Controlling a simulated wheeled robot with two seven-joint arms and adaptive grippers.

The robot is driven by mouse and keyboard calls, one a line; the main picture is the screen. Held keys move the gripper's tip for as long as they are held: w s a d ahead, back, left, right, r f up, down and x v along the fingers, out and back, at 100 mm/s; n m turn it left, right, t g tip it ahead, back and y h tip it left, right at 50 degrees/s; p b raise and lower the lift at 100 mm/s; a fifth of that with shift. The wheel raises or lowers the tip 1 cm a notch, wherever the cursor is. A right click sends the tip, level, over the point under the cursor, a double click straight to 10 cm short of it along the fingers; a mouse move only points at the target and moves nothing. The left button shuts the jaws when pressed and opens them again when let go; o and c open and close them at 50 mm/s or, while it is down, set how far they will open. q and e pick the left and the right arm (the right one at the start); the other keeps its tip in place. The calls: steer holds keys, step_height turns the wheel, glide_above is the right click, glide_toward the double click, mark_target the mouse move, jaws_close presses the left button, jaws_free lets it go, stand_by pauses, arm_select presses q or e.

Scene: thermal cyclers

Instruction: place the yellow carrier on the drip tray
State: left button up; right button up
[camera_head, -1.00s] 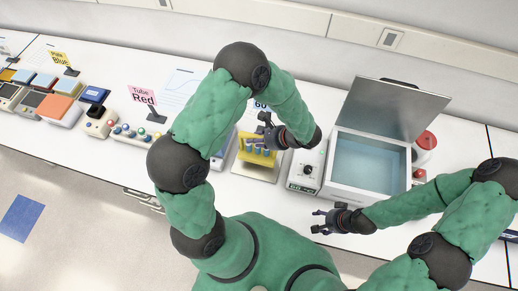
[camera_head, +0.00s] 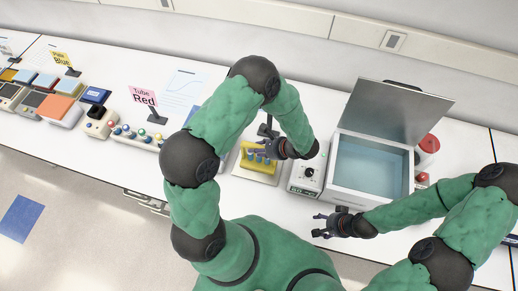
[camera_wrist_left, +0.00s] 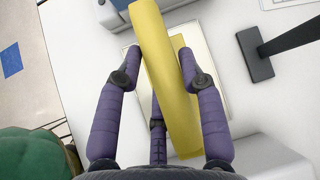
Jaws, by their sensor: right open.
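The yellow carrier (camera_head: 250,164) holds several blue tubes and is over the pale drip tray (camera_head: 258,179) in the head view. My left gripper (camera_head: 266,150) is at its upper side, partly hiding it. In the left wrist view, the long yellow carrier (camera_wrist_left: 170,95) runs between my left fingertips (camera_wrist_left: 162,56), which close on both sides of it. The tray's pale edge (camera_wrist_left: 204,38) shows behind it. I cannot tell whether the carrier touches the tray. My right gripper (camera_head: 328,224) is open and empty near the table's front edge.
A white water bath (camera_head: 343,190) with its lid (camera_head: 395,110) raised stands right of the tray, beside a dial unit (camera_head: 307,176). A sign stand's dark base (camera_wrist_left: 255,55) is close to the tray. Tube racks and blocks line the table's left.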

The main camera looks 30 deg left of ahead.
arm_select(q)
steer(key=shift+o, duration=1.3)
steer(key=shift+r, duration=0.1)
steer(key=shift+r+p, duration=0.15)
steer(key=shift+p, duration=0.15)
steer(key=v, duration=1.2)
steer(key=shift+c, duration=1.3)
